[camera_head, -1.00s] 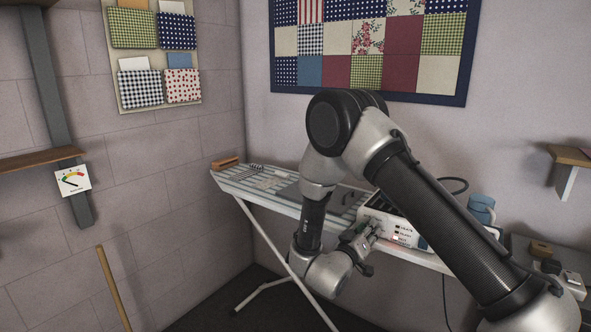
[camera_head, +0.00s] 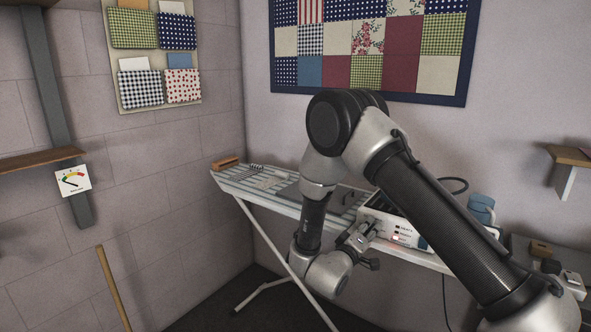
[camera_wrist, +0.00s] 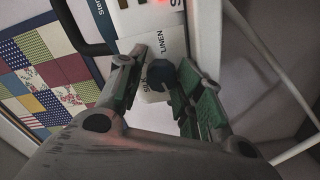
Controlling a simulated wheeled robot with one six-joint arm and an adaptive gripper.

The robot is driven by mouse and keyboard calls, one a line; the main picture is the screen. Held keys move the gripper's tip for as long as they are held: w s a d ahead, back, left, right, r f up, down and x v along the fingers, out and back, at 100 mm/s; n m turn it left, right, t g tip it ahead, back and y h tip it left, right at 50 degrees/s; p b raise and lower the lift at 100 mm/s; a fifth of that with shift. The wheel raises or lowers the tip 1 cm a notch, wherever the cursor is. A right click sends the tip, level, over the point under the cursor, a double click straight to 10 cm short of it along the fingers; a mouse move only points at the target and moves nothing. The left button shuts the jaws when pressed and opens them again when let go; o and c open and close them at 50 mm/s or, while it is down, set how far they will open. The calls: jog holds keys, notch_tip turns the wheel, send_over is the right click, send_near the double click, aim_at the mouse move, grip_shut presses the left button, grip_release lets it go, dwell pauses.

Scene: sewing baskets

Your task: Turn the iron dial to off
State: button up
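The iron's white control station (camera_head: 405,235) stands on the ironing board, its labelled front partly behind my arm. In the wrist view its front panel (camera_wrist: 168,20) shows printed words, among them LINEN. A dark round dial (camera_wrist: 163,76) shows there between my fingers, nearer the right finger; its pointer position cannot be read. My gripper (camera_wrist: 166,82) is open with green-padded fingers on both sides of the dial. A gap shows on the left side; contact on the right is unclear. In the head view my gripper (camera_head: 366,232) is at the panel's left end. A red light (camera_head: 395,238) glows on the panel.
The striped ironing board (camera_head: 250,184) runs along the wall, with a wooden block (camera_head: 225,163) at its far left end. A quilt (camera_head: 370,50) hangs above. A dark side surface with small items stands at the right. A wooden pole (camera_head: 112,285) is at the left.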

jog(key=shift+f, duration=0.1)
jog(key=v, duration=0.6)
dwell(0.3)
